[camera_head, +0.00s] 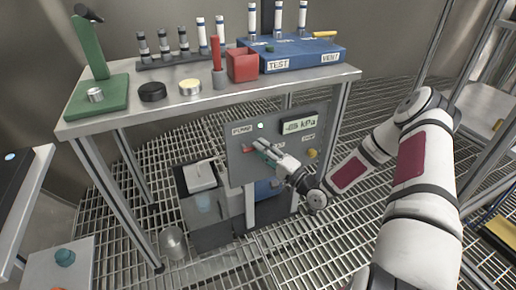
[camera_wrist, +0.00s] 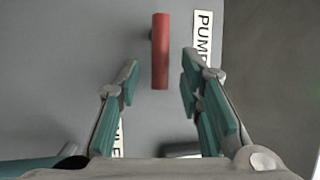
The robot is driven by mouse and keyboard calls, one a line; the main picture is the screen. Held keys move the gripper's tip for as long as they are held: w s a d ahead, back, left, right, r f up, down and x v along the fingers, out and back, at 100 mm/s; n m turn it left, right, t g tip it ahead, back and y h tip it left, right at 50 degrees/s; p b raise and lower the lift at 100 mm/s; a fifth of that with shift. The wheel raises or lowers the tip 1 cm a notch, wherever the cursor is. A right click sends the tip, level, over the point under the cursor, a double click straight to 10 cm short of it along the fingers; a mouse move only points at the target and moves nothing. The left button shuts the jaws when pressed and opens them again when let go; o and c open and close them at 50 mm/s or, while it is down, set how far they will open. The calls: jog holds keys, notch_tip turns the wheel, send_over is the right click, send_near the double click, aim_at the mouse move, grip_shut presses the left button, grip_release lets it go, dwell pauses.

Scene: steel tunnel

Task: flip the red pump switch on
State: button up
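The red pump switch (camera_wrist: 160,50) is a short red lever on a grey panel (camera_wrist: 75,40), beside a PUMP label (camera_wrist: 203,38) in the wrist view. In the head view, a small bit of red from the switch (camera_head: 247,149) shows at the panel's upper left, below the PUMP label (camera_head: 242,129). My gripper (camera_head: 258,147) is in front of the panel at the switch. In the wrist view my gripper (camera_wrist: 160,72) is open, with one teal-padded finger on each side of the lever and gaps between. I cannot tell whether the fingertips touch the panel.
The panel hangs under a bench (camera_head: 130,110). On the bench stand a blue test box (camera_head: 300,55), a red cup (camera_head: 242,65) and several vials. A black-and-white device (camera_head: 200,175) sits below, left of the panel.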

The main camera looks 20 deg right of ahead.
jog(key=v, duration=1)
